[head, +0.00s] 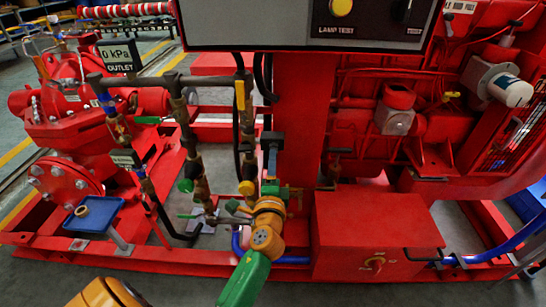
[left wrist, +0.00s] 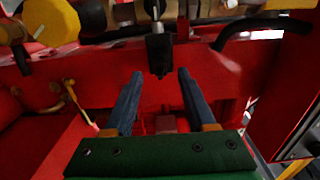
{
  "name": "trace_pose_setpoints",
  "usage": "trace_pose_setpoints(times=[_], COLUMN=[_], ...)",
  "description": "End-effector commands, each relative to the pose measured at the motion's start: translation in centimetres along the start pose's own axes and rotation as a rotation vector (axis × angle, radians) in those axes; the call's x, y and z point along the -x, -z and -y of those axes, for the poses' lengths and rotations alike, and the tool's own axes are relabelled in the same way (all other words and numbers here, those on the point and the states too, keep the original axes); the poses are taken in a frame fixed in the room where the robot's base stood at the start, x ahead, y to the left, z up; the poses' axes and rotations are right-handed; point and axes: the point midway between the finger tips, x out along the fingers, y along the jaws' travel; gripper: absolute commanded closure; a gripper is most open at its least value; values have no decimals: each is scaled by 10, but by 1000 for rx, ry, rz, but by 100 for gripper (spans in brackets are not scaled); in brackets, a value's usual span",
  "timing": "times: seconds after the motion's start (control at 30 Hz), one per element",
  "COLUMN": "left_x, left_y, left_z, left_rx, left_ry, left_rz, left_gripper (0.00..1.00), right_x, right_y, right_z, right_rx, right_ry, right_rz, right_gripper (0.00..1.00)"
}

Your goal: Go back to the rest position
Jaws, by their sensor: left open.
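My left gripper (head: 271,160) is in the middle of the head view, in front of the red frame post below the grey control panel. Its orange wrist and green arm link come up from the bottom edge. In the left wrist view the two dark blue fingers (left wrist: 159,78) are spread apart with nothing held between them. A black handle-like part (left wrist: 159,54) hangs just beyond the gap between the fingertips; I cannot tell whether it touches them. My right gripper is in neither view.
Brass valve pipes (head: 196,170) stand close left of the gripper. The grey control panel (head: 260,25) overhangs it. A red box (head: 375,235) stands right, and a blue tray (head: 94,215) sits at left. Yellow fittings (left wrist: 50,20) are near the fingers. Grey floor is open in front.

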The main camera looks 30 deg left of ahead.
Motion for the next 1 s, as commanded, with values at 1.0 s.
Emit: trace_pose_setpoints(times=[1.0], left_x=[151], left_y=[29], left_z=[-291], left_rx=[358], left_ry=[-829], left_rz=[-124], left_gripper=[44], right_x=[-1], right_y=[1], right_z=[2], right_rx=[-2], right_ry=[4], right_rz=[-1], right_gripper=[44])
